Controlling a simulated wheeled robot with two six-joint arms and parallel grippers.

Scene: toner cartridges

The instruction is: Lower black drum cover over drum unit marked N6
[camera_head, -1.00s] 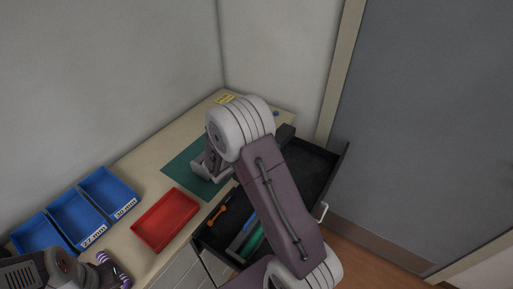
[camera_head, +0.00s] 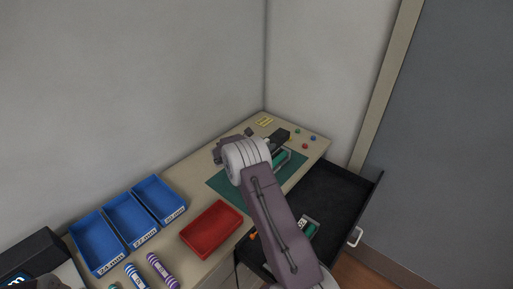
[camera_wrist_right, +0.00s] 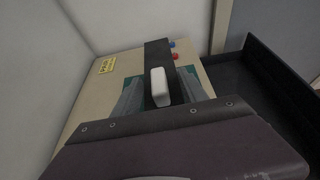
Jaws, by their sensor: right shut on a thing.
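The black drum cover (camera_head: 279,140) is a dark block at the far end of the desk, above or at the green mat (camera_head: 222,184). In the right wrist view the black cover (camera_wrist_right: 156,56) carries a pale grip (camera_wrist_right: 160,87). My right gripper (camera_wrist_right: 160,92) is shut on this grip, one grey finger on each side. A green unit (camera_head: 283,159) shows beside the cover in the head view, partly behind my right wrist. I cannot read a mark on it or tell whether the cover touches it. My left gripper is out of view.
An open black drawer (camera_head: 335,190) holds a green unit with a white label (camera_head: 301,222). A red tray (camera_head: 212,229) and several blue bins (camera_head: 129,217) stand along the desk. Small coloured buttons (camera_head: 305,146) and a yellow label (camera_head: 265,121) are at the far end.

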